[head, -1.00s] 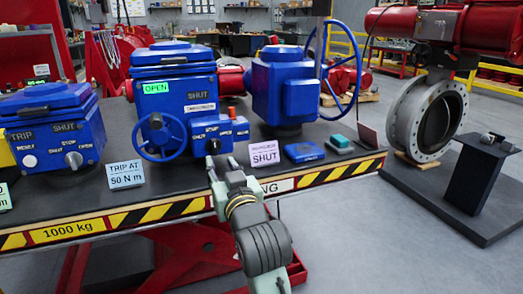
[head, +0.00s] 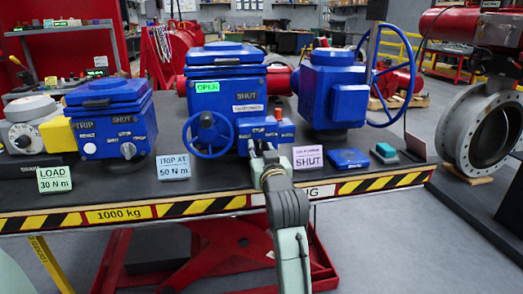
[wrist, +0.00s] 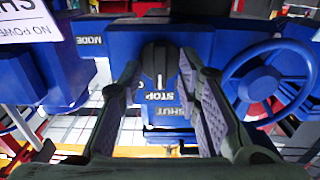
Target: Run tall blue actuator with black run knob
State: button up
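The tall blue actuator (head: 226,72) stands mid-table in the head view, with a lit OPEN window, a SHUT label and a blue handwheel (head: 208,135). Its small blue control box (head: 284,131) is at lower right. My gripper (head: 261,150) is right at the front of this box and hides part of it. In the wrist view, the black run knob (wrist: 160,66) sits between the two fingertips of my gripper (wrist: 160,72), above STOP and SHUT lettering. The fingers are spread on either side of the knob; contact is not clear. The knob is hidden in the head view.
A lower blue actuator (head: 108,122) is at left, and another with a large handwheel (head: 330,88) is at right. Upright signs TRIP AT 50 N m (head: 173,167) and SHUT (head: 308,157) stand near the table's front edge, either side of my arm.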

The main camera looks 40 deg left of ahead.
grip_shut()
dwell(0.3)
dwell(0.5)
jog(key=n, duration=0.4)
jog(key=shift+n+b, duration=0.3)
jog(key=n, duration=0.4)
jog(key=shift+s+a+b, duration=0.1)
jog(key=shift+b, duration=0.3)
grip_release()
